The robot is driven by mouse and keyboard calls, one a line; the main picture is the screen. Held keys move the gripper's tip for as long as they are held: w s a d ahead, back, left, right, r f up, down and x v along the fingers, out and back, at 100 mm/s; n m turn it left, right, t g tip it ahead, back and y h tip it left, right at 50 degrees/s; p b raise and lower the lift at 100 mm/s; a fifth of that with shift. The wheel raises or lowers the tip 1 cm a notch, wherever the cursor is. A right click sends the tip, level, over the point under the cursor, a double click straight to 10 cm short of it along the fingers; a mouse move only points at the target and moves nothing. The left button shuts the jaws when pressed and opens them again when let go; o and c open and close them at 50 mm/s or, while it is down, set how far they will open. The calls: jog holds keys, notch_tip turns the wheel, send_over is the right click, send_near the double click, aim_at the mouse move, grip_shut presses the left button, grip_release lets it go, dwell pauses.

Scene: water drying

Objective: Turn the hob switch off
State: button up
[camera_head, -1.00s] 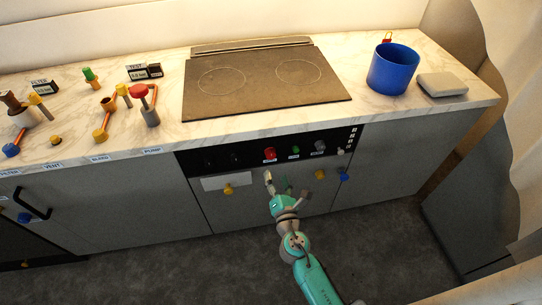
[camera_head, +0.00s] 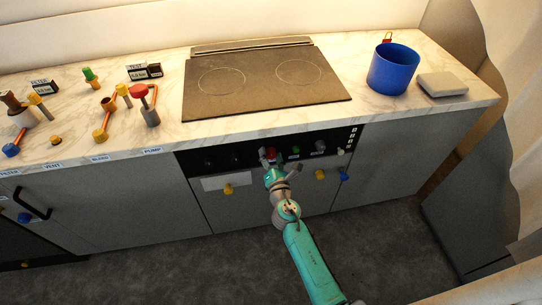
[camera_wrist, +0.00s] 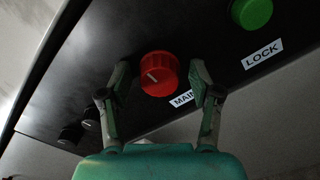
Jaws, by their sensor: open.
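The hob (camera_head: 262,80) is a dark plate with two rings set in the marble counter. Below it is a black switch panel (camera_head: 258,154). A red knob (camera_head: 271,152) on the panel is partly hidden by my gripper in the head view. In the wrist view the red knob (camera_wrist: 159,73) has a pale pointer line and a label reading "MAIN", partly covered. My gripper (camera_wrist: 160,80) is open, with one finger on each side of the red knob; I cannot tell whether they touch it. A green knob (camera_wrist: 252,12) labelled "LOCK" is to its right.
Two dark knobs (camera_wrist: 80,127) lie left on the panel, a grey knob (camera_head: 320,146) right. Yellow knobs (camera_head: 228,189) and a blue one (camera_head: 344,176) stick out below. A blue pot (camera_head: 393,70) and a grey block (camera_head: 442,85) stand on the counter.

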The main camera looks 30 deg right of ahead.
jog(key=c, duration=1.2)
jog(key=shift+o, duration=0.2)
jog(key=m, duration=0.8)
jog(key=shift+m, duration=0.3)
jog(key=m, duration=0.4)
jog(key=shift+m, duration=0.3)
jog(key=m, duration=0.4)
jog(key=shift+m, duration=0.3)
